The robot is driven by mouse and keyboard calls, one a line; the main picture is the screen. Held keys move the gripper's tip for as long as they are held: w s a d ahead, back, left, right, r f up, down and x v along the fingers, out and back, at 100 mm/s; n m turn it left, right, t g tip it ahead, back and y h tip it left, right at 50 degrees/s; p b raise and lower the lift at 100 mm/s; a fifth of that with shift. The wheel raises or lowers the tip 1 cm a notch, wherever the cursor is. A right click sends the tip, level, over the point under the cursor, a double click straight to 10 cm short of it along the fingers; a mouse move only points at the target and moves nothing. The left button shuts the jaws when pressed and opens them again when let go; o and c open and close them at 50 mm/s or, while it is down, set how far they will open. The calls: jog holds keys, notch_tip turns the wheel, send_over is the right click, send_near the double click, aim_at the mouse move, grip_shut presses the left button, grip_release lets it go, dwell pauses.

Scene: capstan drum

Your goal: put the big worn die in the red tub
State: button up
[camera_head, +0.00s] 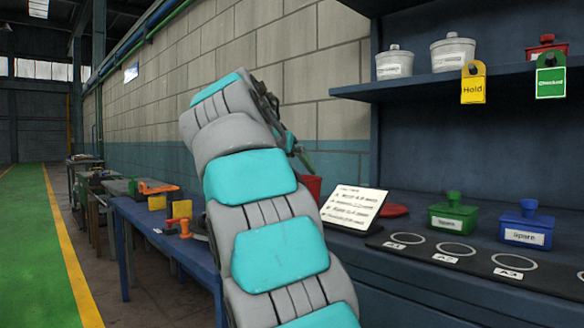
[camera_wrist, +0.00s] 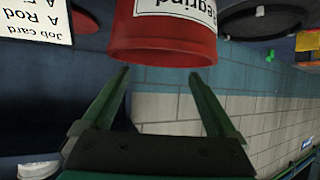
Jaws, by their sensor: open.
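The red tub (camera_head: 312,185) is partly hidden behind my arm in the head view. In the wrist view the red tub (camera_wrist: 165,40) appears upside down, with a white label and its rim towards my fingers. My gripper (camera_wrist: 160,75) is open, with its green fingertips close to the rim and nothing visible between them; I cannot tell if they touch it. In the head view my gripper (camera_head: 303,160) shows small beside the tub. I cannot make out the big worn die in either view.
A job card (camera_head: 353,207) stands right of the tub, with a red disc (camera_head: 395,211) behind it. Green (camera_head: 453,216) and blue (camera_head: 526,228) tubs stand behind a black strip (camera_head: 455,250) with ringed places. A shelf (camera_head: 450,82) overhangs the bench. A blue table (camera_head: 165,240) stands left.

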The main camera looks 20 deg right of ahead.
jog(key=p+v, duration=0.1)
jog(key=v, duration=1)
jog(key=shift+s+a, duration=0.25)
jog(key=shift+a, duration=0.05)
